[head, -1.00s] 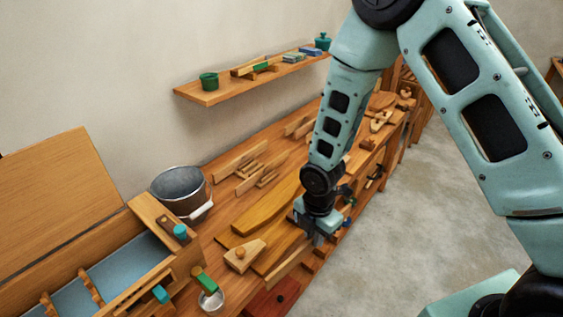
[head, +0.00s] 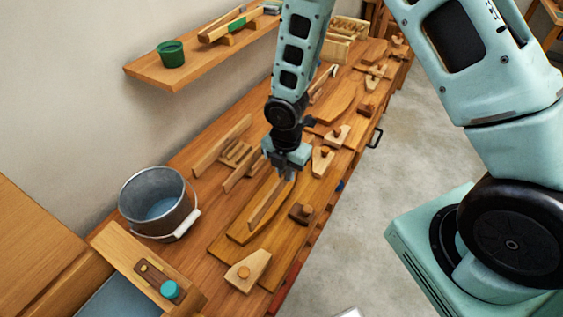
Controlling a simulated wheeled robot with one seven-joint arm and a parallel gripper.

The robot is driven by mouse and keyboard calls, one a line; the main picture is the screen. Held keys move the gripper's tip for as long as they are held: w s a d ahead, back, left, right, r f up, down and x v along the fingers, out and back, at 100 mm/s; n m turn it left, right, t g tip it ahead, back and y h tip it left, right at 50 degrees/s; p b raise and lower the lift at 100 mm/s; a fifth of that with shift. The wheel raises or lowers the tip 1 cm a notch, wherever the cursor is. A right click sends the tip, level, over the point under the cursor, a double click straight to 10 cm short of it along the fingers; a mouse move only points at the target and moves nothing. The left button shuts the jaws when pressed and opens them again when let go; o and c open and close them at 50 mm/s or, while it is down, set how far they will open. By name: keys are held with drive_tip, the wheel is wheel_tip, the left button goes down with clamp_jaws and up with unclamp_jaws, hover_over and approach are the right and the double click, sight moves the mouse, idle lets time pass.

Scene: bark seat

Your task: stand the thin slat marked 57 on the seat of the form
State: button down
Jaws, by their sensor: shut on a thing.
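My gripper (head: 286,174) is over the workbench, shut on the far upper end of a thin wooden slat (head: 265,205). The slat is on edge and slants down-left in the picture, over a curved wooden board (head: 238,234) that looks like the form. I cannot tell whether the slat touches the board or hangs just above it. No number can be read on the slat. My gripper hides the slat's far end and part of the board behind it.
A wooden clamp block (head: 247,271) and a dark block (head: 300,212) sit close to the board. A metal bucket (head: 158,203) stands at left. Other slats (head: 222,146) stand behind, near a rack (head: 237,153). A shelf (head: 150,72) with a green pot (head: 171,53) is above.

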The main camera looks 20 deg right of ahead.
drive_tip(key=shift+f+b, duration=4.8)
drive_tip(key=shift+f, duration=1.3)
drive_tip(key=shift+f, duration=0.1)
drive_tip(key=c, duration=1.5)
unclamp_jaws()
drive_tip(key=shift+o, duration=0.2)
drive_tip(key=shift+s, duration=0.1)
drive_tip(key=shift+r+p, duration=4.4)
drive_tip(key=shift+r, duration=1.15)
